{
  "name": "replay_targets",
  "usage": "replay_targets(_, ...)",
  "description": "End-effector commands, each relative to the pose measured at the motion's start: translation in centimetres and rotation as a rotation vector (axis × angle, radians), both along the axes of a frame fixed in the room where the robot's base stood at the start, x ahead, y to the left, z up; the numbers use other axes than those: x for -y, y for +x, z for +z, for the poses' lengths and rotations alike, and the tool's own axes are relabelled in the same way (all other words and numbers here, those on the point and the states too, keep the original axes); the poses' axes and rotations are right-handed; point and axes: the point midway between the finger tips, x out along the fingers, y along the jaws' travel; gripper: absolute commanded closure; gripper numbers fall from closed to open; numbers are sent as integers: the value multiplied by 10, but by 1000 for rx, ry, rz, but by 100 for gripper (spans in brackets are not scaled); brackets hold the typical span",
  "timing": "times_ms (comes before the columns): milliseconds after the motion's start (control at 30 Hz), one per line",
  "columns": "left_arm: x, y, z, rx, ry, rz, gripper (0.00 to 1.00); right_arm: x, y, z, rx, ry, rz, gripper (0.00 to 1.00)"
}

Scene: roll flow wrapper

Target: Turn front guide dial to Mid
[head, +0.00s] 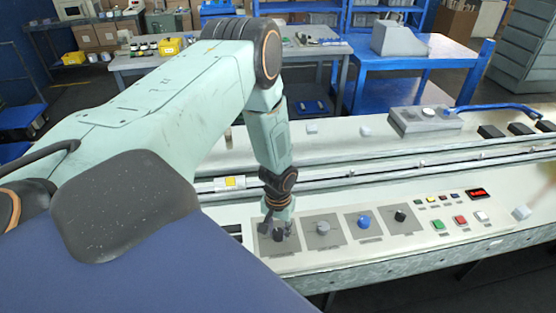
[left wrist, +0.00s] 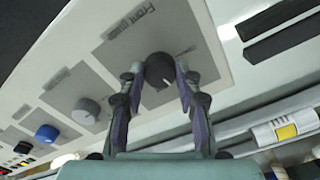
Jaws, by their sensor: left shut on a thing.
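The front guide dial (left wrist: 160,68) is a black round knob with a pale pointer mark, on a grey square plate lettered "Front guide" in the left wrist view. My left gripper (left wrist: 156,78) has one finger on each side of the knob and is shut on it. In the head view the left gripper (head: 279,230) points down at the leftmost plate (head: 264,248) of the panel, and its fingers partly hide the dial. I cannot read the dial's setting. My right gripper is not in view.
To the right are a grey dial (head: 323,228), a blue dial (head: 364,221) and a black dial (head: 400,215) on their own plates. Beyond are small coloured buttons and a red display (head: 478,194). Metal rails (head: 360,171) run behind the panel.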

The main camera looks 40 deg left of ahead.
Motion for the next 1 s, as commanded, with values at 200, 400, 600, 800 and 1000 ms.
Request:
replay_targets(200,0,0,-1,0,0,-54,98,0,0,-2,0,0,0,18)
replay_targets(400,0,0,-1,1,0,-67,98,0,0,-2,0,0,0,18)
replay_targets(600,0,0,-1,1,0,-67,98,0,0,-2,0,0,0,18)
replay_targets(800,0,0,-1,1,0,-66,58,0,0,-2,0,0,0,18)
replay_targets(1000,0,0,0,1,0,-66,43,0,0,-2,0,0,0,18)
